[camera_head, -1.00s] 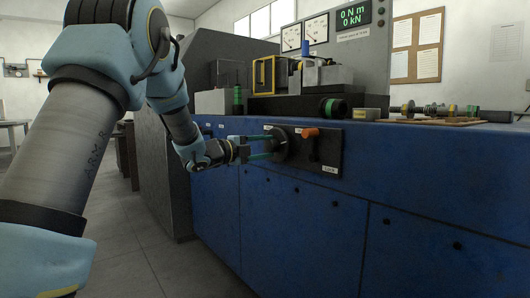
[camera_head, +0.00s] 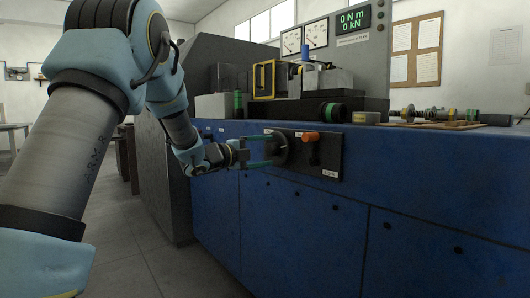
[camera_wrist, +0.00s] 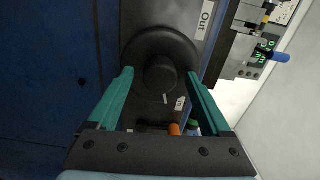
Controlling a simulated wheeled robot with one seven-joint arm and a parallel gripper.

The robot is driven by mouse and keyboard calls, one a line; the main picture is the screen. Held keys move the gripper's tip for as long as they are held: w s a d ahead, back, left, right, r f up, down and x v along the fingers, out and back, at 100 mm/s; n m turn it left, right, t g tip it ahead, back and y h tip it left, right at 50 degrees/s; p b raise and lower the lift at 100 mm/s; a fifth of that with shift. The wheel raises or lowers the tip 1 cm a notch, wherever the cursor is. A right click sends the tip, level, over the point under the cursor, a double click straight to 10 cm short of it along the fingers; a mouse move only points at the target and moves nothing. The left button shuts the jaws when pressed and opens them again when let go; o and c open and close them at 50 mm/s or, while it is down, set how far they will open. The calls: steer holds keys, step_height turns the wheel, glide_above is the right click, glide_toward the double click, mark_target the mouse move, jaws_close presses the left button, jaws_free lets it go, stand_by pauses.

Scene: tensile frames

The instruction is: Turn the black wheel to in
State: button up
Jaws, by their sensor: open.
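The black wheel (camera_head: 280,148) is mounted on a dark panel on the front of the blue machine. In the wrist view the wheel (camera_wrist: 147,50) is a round disc with a raised hub and a small white mark at its lower edge. A label reading "Out" (camera_wrist: 206,20) is beside it. My gripper (camera_head: 266,151) is at the wheel. In the wrist view my gripper (camera_wrist: 161,80) has its two green fingers apart, one on each side of the hub. I cannot tell whether the fingertips touch the wheel.
An orange-topped lever (camera_head: 311,137) is just right of the wheel on the same panel. The blue machine front (camera_head: 410,195) fills the right side. Gauges and a green display (camera_head: 354,18) stand above. The floor (camera_head: 140,240) at lower left is clear.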

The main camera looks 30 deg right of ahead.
steer(key=s+a+p, duration=0.1)
steer(key=s+a, duration=0.1)
steer(key=a, duration=0.8)
steer(key=shift+a+p, duration=0.2)
steer(key=shift+p, duration=0.15)
